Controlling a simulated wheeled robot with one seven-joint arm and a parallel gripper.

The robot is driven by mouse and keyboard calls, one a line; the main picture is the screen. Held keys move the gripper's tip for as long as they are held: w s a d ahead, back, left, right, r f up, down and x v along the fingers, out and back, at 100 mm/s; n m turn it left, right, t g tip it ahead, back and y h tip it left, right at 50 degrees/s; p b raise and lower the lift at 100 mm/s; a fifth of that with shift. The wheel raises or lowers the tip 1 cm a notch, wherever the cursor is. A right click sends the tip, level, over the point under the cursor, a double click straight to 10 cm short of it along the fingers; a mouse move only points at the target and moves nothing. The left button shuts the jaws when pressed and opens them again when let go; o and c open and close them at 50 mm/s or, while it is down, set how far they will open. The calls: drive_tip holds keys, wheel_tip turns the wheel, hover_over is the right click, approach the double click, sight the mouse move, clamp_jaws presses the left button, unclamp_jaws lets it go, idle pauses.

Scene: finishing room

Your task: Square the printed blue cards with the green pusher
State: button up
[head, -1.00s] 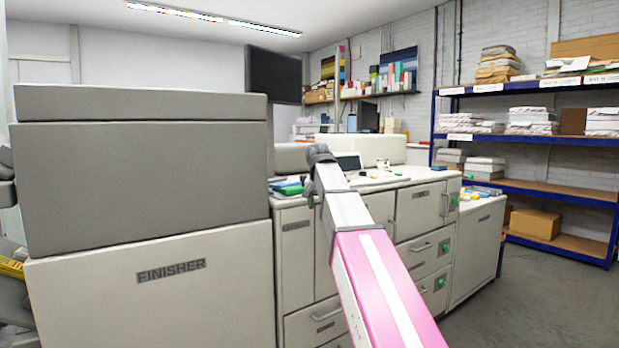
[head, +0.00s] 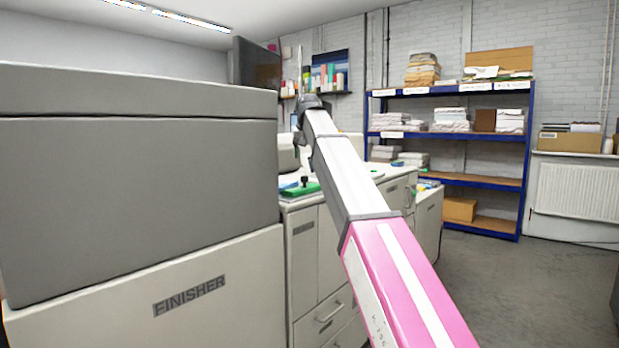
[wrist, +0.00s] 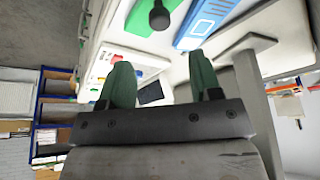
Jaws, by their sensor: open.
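The green pusher (head: 301,190), a flat green piece with an upright black knob, lies on the counter just right of the finisher in the head view. In the wrist view the pusher (wrist: 138,22) is at the top, with its dark knob toward the camera. The blue cards (wrist: 207,22) show as a blue printed piece beside it, partly cut off by the frame; only a sliver of blue shows in the head view. My gripper (wrist: 162,78) has its two green fingers apart with nothing between them, away from the pusher and cards. Its fingertips cannot be made out in the head view.
The tall grey finisher (head: 140,200) fills the left and stands higher than the counter. Cabinets (head: 320,260) run back under the counter. A blue shelf rack (head: 450,180) with paper stacks stands behind. Open grey floor (head: 510,285) lies to the right.

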sight(290, 184)
drive_tip(key=x, duration=1)
drive_tip(key=c, duration=1)
drive_tip(key=w+a, duration=0.1)
drive_tip(key=a, duration=0.1)
drive_tip(key=w+a, duration=0.3)
drive_tip(key=a, duration=0.1)
drive_tip(key=shift+w, duration=0.35)
drive_tip(key=o, duration=1)
